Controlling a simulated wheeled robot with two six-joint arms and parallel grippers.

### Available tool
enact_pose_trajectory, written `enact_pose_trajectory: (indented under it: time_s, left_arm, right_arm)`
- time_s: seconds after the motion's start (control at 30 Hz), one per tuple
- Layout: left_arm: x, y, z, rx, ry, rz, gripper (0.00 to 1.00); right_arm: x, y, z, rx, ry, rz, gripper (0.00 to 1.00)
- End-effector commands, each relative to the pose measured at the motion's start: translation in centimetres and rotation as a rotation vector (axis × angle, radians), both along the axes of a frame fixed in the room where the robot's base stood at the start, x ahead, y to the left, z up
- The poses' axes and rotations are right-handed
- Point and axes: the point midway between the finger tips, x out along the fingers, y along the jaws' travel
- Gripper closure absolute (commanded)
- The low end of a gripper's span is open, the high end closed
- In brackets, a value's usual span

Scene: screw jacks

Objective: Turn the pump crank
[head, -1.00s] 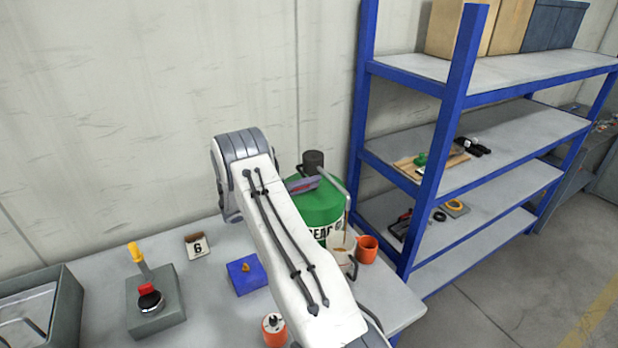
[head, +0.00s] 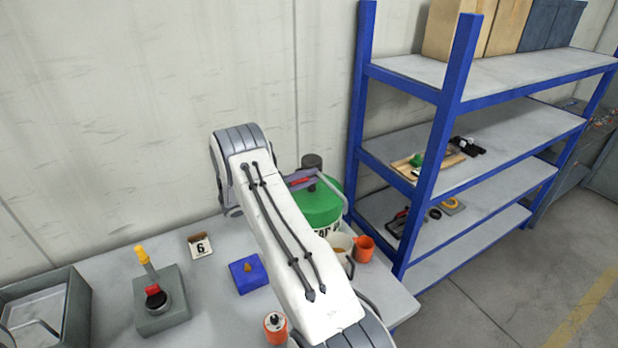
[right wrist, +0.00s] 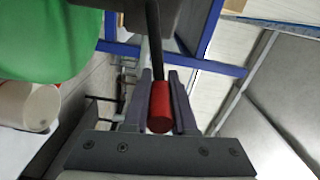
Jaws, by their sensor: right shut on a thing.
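A green drum (head: 322,208) stands at the back right of the bench with a dark pump head (head: 312,162) on top. It also fills the upper left of the right wrist view (right wrist: 45,40). My right gripper (head: 303,181) is beside the pump head, partly behind my own arm. In the right wrist view, its two fingers lie on either side of the red crank grip (right wrist: 160,107), shut on it. A black crank rod (right wrist: 155,38) runs from the grip. A pale cup (head: 342,245) with tan contents stands before the drum. My left gripper is out of view.
An orange cup (head: 364,249) stands right of the pale cup. A blue block (head: 248,274), a card marked 6 (head: 200,245), a grey switch box (head: 161,300) and a grey bin (head: 75,310) are on the bench. A blue shelf rack (head: 430,170) stands close on the right.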

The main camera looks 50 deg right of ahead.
Motion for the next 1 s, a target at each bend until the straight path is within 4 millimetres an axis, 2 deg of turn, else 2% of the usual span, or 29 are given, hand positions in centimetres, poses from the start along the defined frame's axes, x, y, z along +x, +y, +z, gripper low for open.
enact_pose_trajectory:
  time_s: [0.27, 0.3, 0.33, 0.37, 0.73, 0.87, 1.0]
  left_arm:
    - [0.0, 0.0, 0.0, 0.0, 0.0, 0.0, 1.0]
    - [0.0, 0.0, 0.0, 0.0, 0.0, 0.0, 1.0]
    - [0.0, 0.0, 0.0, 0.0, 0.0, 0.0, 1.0]
    - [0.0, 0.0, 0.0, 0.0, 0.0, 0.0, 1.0]
    - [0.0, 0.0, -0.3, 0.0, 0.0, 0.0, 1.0]
    - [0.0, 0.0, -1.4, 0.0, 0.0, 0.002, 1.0]
    - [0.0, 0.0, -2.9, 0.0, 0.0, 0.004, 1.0]
  right_arm:
    - [0.2, 0.0, 0.1, -0.002, -0.004, 0.003, 1.0]
    - [0.2, 0.0, 0.1, -0.002, -0.005, 0.003, 0.64]
    - [0.2, 0.0, 0.1, -0.002, -0.005, 0.003, 0.52]
    - [0.1, 0.0, 0.1, -0.002, -0.005, 0.003, 0.45]
    - [0.2, 0.4, -0.1, -0.002, -0.003, 0.003, 0.45]
    - [0.8, 2.0, -0.3, -0.001, -0.003, 0.006, 0.45]
    - [1.7, 4.7, -0.4, -0.002, -0.006, 0.006, 0.45]
